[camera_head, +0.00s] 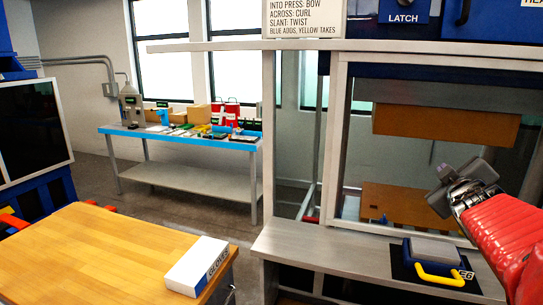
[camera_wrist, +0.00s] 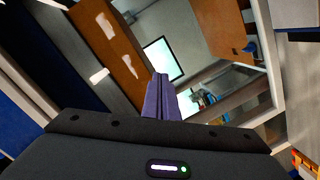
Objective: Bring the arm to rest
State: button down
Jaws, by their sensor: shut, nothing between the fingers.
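My gripper (camera_head: 449,172) is at the end of my red arm at the right of the head view. It is raised in front of the press opening, above the grey bench. In the wrist view, the purple-grey fingers (camera_wrist: 159,98) are together with nothing between them. The fingers point towards the press frame and the opening behind it, which appear tilted. No object hangs from the gripper in either view.
A grey block with a yellow handle (camera_head: 438,275) sits on the bench (camera_head: 330,262) below my gripper. A wooden table (camera_head: 90,250) holds a glove box (camera_head: 197,266). A blue-edged table (camera_head: 190,140) at the back carries several items. Floor shows between the tables.

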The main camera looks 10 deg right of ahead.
jog(key=s+a+f+m+g+y, duration=0.1)
jog(key=s+a+f+g+y, duration=0.2)
jog(key=a, duration=0.9)
jog(key=s+a+f+m+g+y, duration=0.1)
jog(key=s+a+f+g+y, duration=0.1)
jog(key=s+a+f, duration=0.8)
jog(key=s+a+f+m+g+y, duration=0.2)
jog(key=s+a+f, duration=0.5)
jog(key=a, duration=0.6)
jog(key=shift+a+f+g+y, duration=0.4)
jog(key=shift+f+g+y, duration=0.3)
jog(key=shift+g+y, duration=0.1)
jog(key=shift+s, duration=0.1)
